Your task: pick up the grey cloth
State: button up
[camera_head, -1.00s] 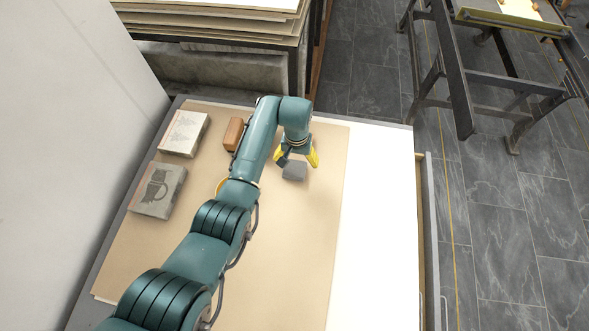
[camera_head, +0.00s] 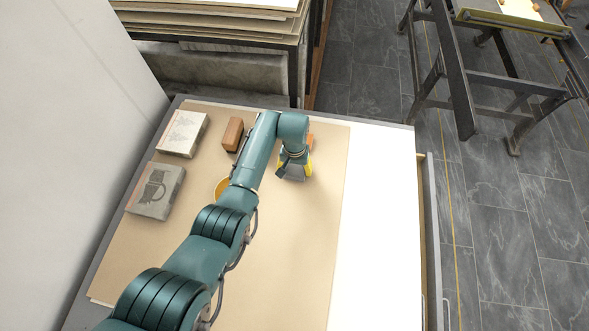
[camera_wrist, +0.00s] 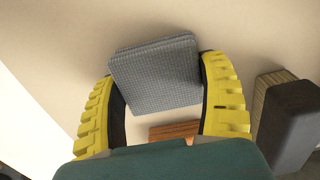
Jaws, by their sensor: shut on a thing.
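The grey cloth (camera_wrist: 158,75) is a folded, woven pad between the two yellow fingers of my gripper (camera_wrist: 160,90) in the wrist view. My fingers are closed in on its two sides, and it sits tilted between them. In the head view my gripper (camera_head: 294,170) points down over the brown board, and the cloth (camera_head: 292,173) shows partly below it. The arm and fingers hide some of the cloth. I cannot tell clearly whether it is clear of the board.
Two printed stone blocks (camera_head: 184,133) (camera_head: 156,190) lie on the left of the board (camera_head: 270,250). A brown block (camera_head: 233,134) stands behind the arm. A yellow round thing (camera_head: 222,187) is partly hidden by the arm. An orange-brown thing (camera_wrist: 175,131) lies near the gripper. The board's right side is free.

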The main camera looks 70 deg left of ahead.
aim_at(295, 168)
notch_tip(295, 168, up, 10)
jog(key=p, duration=0.2)
jog(key=shift+p, duration=0.35)
jog(key=o, duration=0.4)
jog(key=c, duration=0.6)
